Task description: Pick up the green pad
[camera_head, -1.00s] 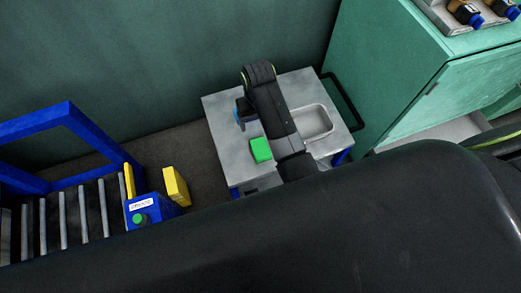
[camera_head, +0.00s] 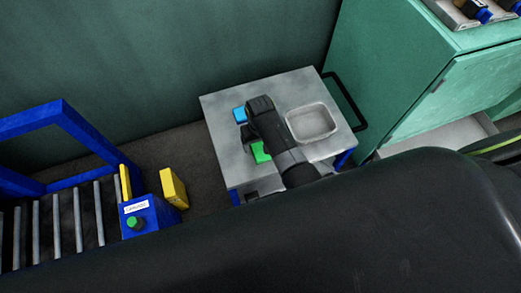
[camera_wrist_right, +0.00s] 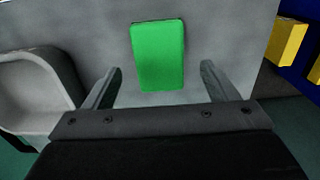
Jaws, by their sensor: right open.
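The green pad (camera_head: 261,153) lies flat on the grey table top, partly hidden by my right arm in the head view. In the right wrist view the whole pad (camera_wrist_right: 158,56) shows as a green rounded block. My right gripper (camera_head: 247,134) is over the table by the pad. In the wrist view its two fingers are apart, one on each side of the pad in the picture, with nothing held. The exact height above the pad is hard to tell. My left gripper is not in view.
A blue pad (camera_head: 240,115) lies on the table (camera_head: 222,104) behind the green one. A shallow pale tray (camera_head: 312,123) is to the right. A green cabinet (camera_head: 408,85) stands beyond the table's black handle (camera_head: 346,103). A blue-framed roller conveyor (camera_head: 78,215) and yellow blocks (camera_head: 173,188) are at left.

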